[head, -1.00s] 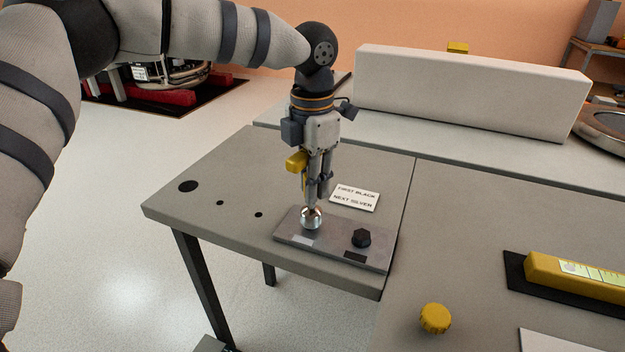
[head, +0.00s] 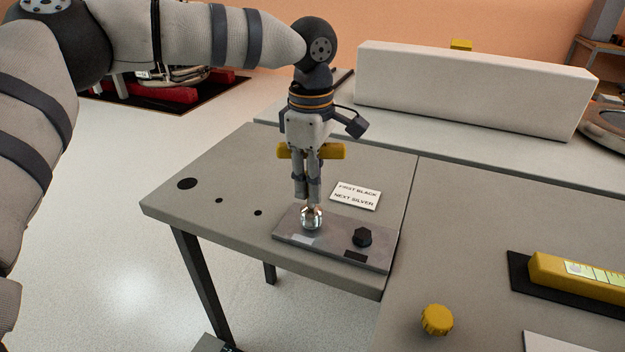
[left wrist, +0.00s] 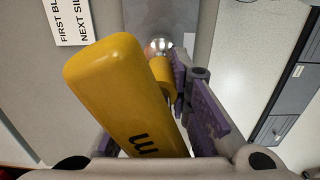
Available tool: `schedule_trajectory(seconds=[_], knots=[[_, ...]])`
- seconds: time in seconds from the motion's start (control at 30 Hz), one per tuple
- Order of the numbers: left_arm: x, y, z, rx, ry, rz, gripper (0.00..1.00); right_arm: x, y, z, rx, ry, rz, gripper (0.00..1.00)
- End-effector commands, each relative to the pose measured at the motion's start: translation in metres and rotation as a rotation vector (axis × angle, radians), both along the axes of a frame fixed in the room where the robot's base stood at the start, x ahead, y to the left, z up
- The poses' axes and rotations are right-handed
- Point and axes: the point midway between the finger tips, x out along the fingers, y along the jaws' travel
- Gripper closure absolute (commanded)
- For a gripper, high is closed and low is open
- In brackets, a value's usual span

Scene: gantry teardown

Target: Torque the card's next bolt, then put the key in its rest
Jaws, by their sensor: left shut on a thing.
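My left gripper (head: 308,196) is shut on the yellow-handled key (head: 335,151), above the small grey bolt plate (head: 330,247). The key's thick yellow bar (left wrist: 120,90) fills the middle of the left wrist view. The fingers point down at the silver bolt (head: 311,223), which also shows in the left wrist view (left wrist: 158,46). The key's lower end is largely hidden by the fingers; I cannot tell how fully it seats. The black bolt (head: 362,237) stands free at the plate's right. The card (head: 356,196) reads "FIRST BLACK NEXT SILVER". My right gripper is out of view.
The grey table (head: 225,240) has a large dark round spot (head: 187,184) and two smaller ones at left. A yellow knob (head: 436,320) and a yellow bar with a scale (head: 575,272) on a black mat are at right. A pale block (head: 470,92) stands behind.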

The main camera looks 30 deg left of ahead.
Motion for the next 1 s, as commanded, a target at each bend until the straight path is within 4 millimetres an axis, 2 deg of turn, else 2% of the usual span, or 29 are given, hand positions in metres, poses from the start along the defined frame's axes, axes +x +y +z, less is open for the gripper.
schedule_trajectory(seconds=[0.1,0.17,0.43,0.63,1.0], knots=[[0.0,0.0,-0.002,-0.001,0.003,-0.187,1.0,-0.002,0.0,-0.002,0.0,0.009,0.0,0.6],[0.0,0.0,-0.002,0.0,0.001,-0.227,1.0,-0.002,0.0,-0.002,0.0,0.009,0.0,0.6],[0.0,0.0,0.0,0.0,-0.001,-0.23,1.0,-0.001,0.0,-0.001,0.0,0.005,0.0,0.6],[0.0,0.0,0.009,0.001,-0.004,-0.229,1.0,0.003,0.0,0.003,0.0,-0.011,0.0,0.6],[0.0,0.0,0.007,0.001,0.0,-0.228,1.0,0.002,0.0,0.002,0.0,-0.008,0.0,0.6]])
